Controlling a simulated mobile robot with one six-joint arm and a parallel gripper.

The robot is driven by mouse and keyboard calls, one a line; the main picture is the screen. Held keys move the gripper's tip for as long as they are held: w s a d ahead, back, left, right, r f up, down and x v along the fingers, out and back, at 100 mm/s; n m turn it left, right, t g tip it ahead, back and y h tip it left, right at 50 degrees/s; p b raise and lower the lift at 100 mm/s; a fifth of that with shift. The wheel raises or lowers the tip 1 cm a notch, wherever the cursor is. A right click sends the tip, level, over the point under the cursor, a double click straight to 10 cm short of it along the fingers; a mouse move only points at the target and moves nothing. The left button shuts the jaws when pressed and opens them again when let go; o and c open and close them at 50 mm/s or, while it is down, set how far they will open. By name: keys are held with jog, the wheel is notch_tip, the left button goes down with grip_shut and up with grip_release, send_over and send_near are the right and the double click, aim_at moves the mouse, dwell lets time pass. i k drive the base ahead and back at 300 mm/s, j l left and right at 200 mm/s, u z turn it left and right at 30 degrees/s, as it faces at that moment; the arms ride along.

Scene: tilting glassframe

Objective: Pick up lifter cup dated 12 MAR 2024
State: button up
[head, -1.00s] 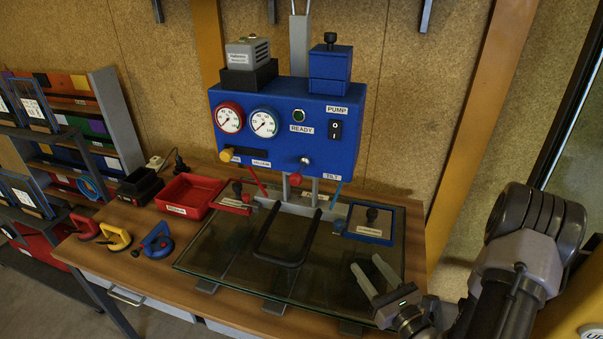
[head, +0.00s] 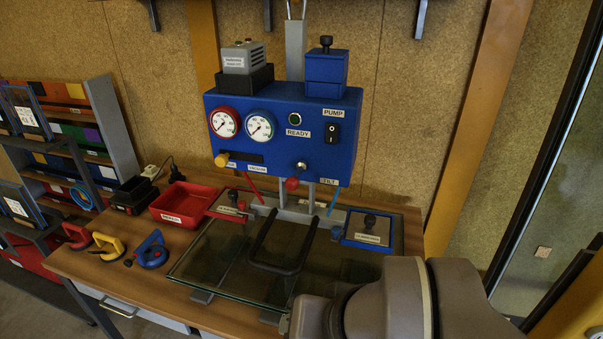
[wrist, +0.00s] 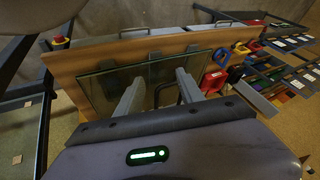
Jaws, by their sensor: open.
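Three lifter cups stand in a row at the left front of the wooden table: a red one (head: 77,236), a yellow one (head: 108,244) and a blue one (head: 152,252). No date can be read on any of them. They also show small in the wrist view, as blue (wrist: 221,57), yellow (wrist: 241,48) and red (wrist: 255,45) shapes. My gripper (wrist: 158,92) is open and empty, its two grey fingers apart over the glass pane (wrist: 100,88). It is well away from the cups. In the head view my arm hides most of it.
The glass pane (head: 205,268) with a black U-shaped bar (head: 283,268) fills the middle of the table. A red tray (head: 170,214) stands behind the cups. A blue control box (head: 280,137) stands at the back. Racks (head: 50,150) stand at left.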

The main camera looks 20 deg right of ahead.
aim_at(363, 227)
jog(key=i+j+z, duration=0.15)
jog(key=z, duration=0.2)
jog(key=i+j+z, duration=0.1)
jog(key=z, duration=0.3)
jog(key=i+j, duration=0.1)
jog(key=i, duration=0.15)
